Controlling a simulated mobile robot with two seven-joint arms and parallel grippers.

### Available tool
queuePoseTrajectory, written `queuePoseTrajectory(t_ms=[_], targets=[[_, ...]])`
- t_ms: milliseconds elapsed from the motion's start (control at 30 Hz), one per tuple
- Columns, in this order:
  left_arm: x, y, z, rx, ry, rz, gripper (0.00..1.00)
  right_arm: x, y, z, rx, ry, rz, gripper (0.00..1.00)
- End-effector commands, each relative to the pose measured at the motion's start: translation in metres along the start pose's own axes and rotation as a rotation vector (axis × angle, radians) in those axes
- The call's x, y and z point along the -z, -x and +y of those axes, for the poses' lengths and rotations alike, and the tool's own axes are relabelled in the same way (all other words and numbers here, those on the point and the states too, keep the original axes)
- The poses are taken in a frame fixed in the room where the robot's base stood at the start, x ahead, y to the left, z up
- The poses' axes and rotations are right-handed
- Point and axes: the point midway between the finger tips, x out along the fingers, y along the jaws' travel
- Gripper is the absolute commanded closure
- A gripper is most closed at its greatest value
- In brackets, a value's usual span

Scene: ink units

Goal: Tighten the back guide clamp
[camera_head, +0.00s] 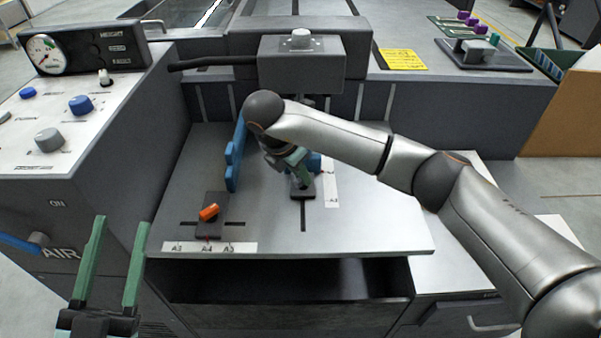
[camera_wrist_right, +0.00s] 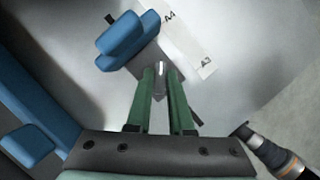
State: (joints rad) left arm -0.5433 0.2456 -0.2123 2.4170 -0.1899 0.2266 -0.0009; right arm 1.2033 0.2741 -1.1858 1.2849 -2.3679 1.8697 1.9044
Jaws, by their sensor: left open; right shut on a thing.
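The back guide (camera_wrist_right: 132,42) is a blue block on a dark plate, beside a white strip marked A4 and A3 in the right wrist view. In the head view its dark base (camera_head: 303,192) sits at the slot in the grey tray. My right gripper (camera_wrist_right: 162,75) is shut on the clamp (camera_wrist_right: 160,69), a small grey metal piece by the blue block. Its fingers hide most of the clamp. In the head view my right gripper (camera_head: 300,168) comes down onto it, partly behind the arm. My left gripper (camera_head: 117,238) is open and empty at the lower left.
A blue side guide (camera_head: 235,155) stands left of my right gripper. Another dark clamp base (camera_head: 213,228) with an orange knob (camera_head: 208,212) sits at the tray's front left. A control panel (camera_head: 60,115) with knobs stands left. The tray's front right (camera_head: 375,228) is clear.

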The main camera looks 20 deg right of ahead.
Motion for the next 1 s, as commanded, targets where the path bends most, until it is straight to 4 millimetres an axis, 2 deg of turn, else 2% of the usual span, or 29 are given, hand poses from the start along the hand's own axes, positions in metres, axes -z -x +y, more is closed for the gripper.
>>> queuePoseTrajectory(t_ms=[33,67,300,567,700,867,1000], targets=[[0.0,0.0,0.0,0.0,0.0,0.0,0.5,0.0,0.0,0.0,0.0,-0.003,0.0,1.0],[0.0,0.0,0.0,0.0,0.0,0.0,0.5,0.0,0.0,0.0,0.0,-0.002,0.0,0.77],[0.0,0.0,0.0,0.0,0.0,0.0,0.5,0.0,0.0,0.0,0.0,-0.001,0.0,0.5],[0.0,0.0,0.0,0.0,0.0,0.0,0.5,0.0,0.001,0.0,0.0,0.0,0.0,0.5],[-0.002,-0.001,-0.001,0.001,0.005,-0.019,0.5,-0.001,0.011,0.001,-0.003,0.0,0.0,0.5],[-0.04,0.005,0.003,0.005,0.046,-0.169,0.5,-0.001,0.04,0.001,-0.005,0.001,0.0,0.5],[-0.072,0.017,0.008,0.006,0.088,-0.31,0.5,-0.001,0.075,0.001,-0.006,0.0,0.0,0.5]])
